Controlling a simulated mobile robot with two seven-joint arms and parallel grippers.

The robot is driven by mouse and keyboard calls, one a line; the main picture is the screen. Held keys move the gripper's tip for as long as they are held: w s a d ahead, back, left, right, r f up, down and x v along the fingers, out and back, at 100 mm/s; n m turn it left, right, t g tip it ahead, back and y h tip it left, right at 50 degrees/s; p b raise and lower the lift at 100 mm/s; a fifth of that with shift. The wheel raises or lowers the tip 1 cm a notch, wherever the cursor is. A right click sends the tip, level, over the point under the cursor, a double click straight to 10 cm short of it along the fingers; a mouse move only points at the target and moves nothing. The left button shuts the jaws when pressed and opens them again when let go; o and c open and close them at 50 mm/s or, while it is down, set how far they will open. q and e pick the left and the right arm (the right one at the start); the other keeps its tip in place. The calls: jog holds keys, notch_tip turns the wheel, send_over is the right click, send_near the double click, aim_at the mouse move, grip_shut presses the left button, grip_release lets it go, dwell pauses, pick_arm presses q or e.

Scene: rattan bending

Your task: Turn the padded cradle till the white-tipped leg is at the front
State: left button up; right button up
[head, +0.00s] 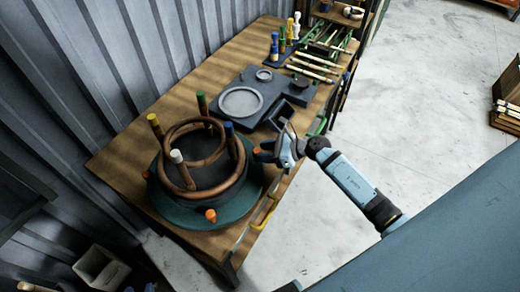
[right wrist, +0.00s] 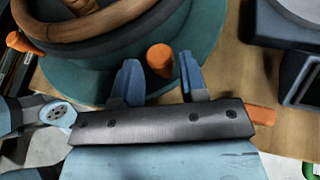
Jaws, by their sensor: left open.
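The padded cradle (head: 213,174) is a dark drum on a round green turntable base (head: 176,207), with brown rattan rings around it. Its legs stand upright: the white-tipped leg (head: 176,157) is at the lower left in the head view, a yellow-tipped one (head: 154,120) at the left, a green-tipped one (head: 201,98) at the back and a blue-tipped one (head: 229,130) at the right. Orange knobs (head: 210,215) stick out from the base. My right gripper (head: 268,151) is open; in the right wrist view an orange knob (right wrist: 160,58) lies just beyond its fingers. My left gripper is out of view.
The wooden table (head: 125,157) stands by a corrugated metal wall. Behind the cradle is a dark fixture block with a grey ring (head: 240,102), then several sticks (head: 315,70) and coloured bottles. A yellow handle (head: 264,212) is at the table's edge.

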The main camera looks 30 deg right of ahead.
jog(key=shift+x, duration=1.05)
jog(key=shift+d, duration=0.1)
grip_shut()
